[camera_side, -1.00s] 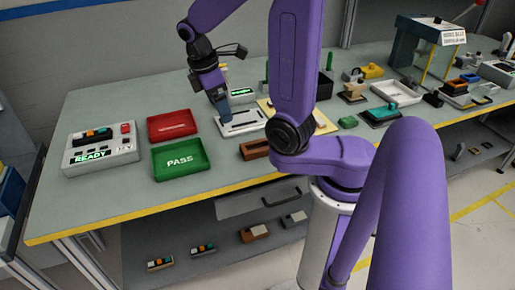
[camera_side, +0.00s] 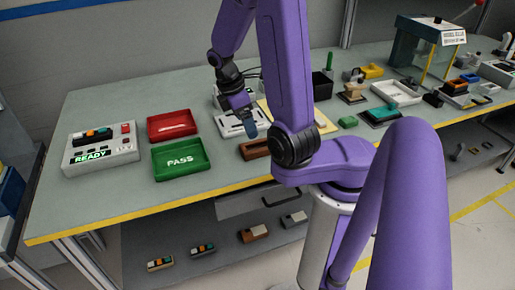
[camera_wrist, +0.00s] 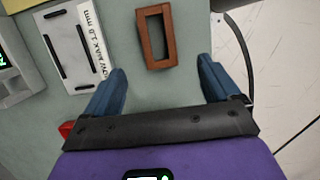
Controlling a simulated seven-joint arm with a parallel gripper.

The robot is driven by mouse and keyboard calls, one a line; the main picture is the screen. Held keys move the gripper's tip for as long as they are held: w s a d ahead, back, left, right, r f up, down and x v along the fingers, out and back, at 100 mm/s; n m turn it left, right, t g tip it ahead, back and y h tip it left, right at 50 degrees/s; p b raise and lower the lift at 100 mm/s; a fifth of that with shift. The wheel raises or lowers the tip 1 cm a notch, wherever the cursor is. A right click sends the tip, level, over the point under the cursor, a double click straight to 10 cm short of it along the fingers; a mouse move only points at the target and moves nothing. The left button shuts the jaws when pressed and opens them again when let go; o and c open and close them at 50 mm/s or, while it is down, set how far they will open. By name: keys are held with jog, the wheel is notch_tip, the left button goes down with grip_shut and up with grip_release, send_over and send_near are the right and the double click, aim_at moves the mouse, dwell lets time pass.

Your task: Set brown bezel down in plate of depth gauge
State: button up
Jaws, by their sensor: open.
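The brown bezel (camera_wrist: 149,38), a rectangular frame with an open middle, lies on the bench near its front edge. It also shows in the side view (camera_side: 252,151), just in front of my gripper. The white plate of the depth gauge (camera_wrist: 77,64), with dark slots and a printed bow limit, lies left of the bezel and looks empty. In the side view, the plate (camera_side: 229,127) is partly hidden by my gripper (camera_side: 250,131). My gripper (camera_wrist: 162,82) is open and empty, its blue fingers apart, with the bezel ahead of the gap between them.
A green PASS tray (camera_side: 180,160) and a red tray (camera_side: 172,126) stand left of the plate. A grey READY box (camera_side: 98,150) is farther left. A grey unit with a green display (camera_wrist: 12,72) stands beyond the plate. The bench's yellow front edge (camera_side: 150,209) is close to the bezel.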

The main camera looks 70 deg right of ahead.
aim_at(256, 144)
jog(key=x, duration=0.5)
jog(key=shift+d+x, duration=0.1)
jog(key=shift+x, duration=0.75)
jog(key=shift+d+x, duration=0.15)
jog(key=shift+x, duration=0.75)
jog(key=shift+s+d+f, duration=0.2)
jog(key=shift+s+f, duration=0.15)
jog(key=shift+f, duration=0.35)
jog(key=shift+f, duration=0.1)
jog(key=c, duration=1.1)
